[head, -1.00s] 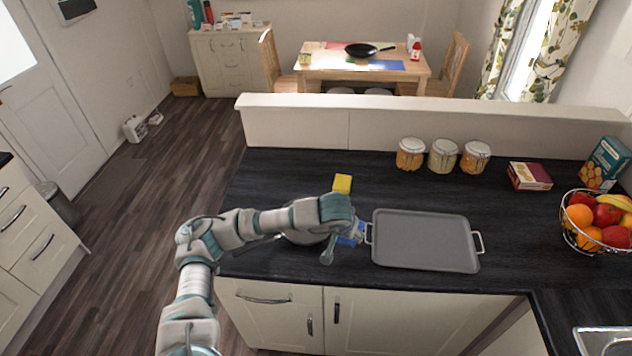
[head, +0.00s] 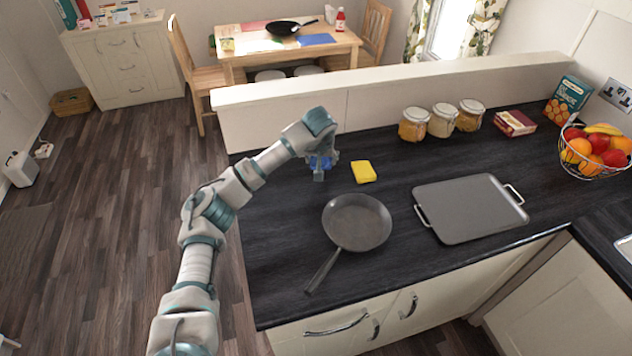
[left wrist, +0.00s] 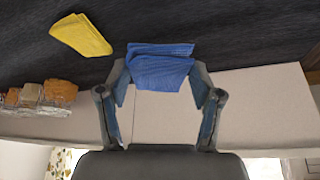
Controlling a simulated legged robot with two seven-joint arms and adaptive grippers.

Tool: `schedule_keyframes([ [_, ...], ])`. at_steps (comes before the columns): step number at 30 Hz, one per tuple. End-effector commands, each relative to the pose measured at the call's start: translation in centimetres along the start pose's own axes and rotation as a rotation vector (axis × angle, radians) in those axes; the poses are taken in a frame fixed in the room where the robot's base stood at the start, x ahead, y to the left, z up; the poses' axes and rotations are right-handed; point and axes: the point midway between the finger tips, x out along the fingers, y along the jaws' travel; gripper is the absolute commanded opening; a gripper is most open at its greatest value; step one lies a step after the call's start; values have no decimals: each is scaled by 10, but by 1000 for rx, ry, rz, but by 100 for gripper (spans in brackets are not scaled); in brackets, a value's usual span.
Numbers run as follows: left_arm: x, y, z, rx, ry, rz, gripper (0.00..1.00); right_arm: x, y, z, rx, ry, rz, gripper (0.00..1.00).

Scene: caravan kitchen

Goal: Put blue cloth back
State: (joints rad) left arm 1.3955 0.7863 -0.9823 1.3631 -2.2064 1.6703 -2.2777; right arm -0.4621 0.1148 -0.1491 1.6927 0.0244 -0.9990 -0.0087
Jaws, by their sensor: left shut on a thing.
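The blue cloth (left wrist: 160,68) is folded and held between the fingertips of my left gripper (left wrist: 160,85) in the left wrist view. In the head view the left gripper (head: 322,168) is over the back left of the dark counter, near the low white wall, with a bit of blue cloth (head: 318,162) showing under it. The rest of the cloth is hidden there by the gripper. I cannot tell whether the cloth touches the counter. A yellow sponge or folded cloth (head: 363,172) lies just right of the gripper; it also shows in the left wrist view (left wrist: 80,35). My right gripper is not in view.
A frying pan (head: 357,222) sits on the counter (head: 290,240) in front of the gripper. A grey tray (head: 470,208) lies to the right. Several jars (head: 442,120) stand along the low wall (head: 400,88). A fruit basket (head: 594,150) is far right.

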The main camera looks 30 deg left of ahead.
Motion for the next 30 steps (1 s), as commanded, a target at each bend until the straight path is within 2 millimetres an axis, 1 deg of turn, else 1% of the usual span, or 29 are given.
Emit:
schedule_keyframes([
  [1,11,0,5,0,-5,-2,1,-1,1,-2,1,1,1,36],
  [6,40,0,20,1,-4,-3,1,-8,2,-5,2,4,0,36],
  [13,60,-5,28,-2,-4,2,1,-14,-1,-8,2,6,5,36],
  [18,87,-9,39,-3,-9,5,1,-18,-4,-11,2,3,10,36],
  [21,92,-10,40,-5,-6,7,1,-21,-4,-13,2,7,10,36],
  [25,90,-9,40,-4,-5,5,1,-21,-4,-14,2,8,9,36],
  [26,90,-8,40,-4,-5,5,73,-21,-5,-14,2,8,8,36],
  [27,90,-8,40,-4,-6,5,83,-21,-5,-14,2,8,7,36],
  [28,89,-8,40,-3,-5,4,90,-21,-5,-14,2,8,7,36],
  [30,88,-6,41,-3,-4,3,90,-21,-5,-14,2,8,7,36],
])
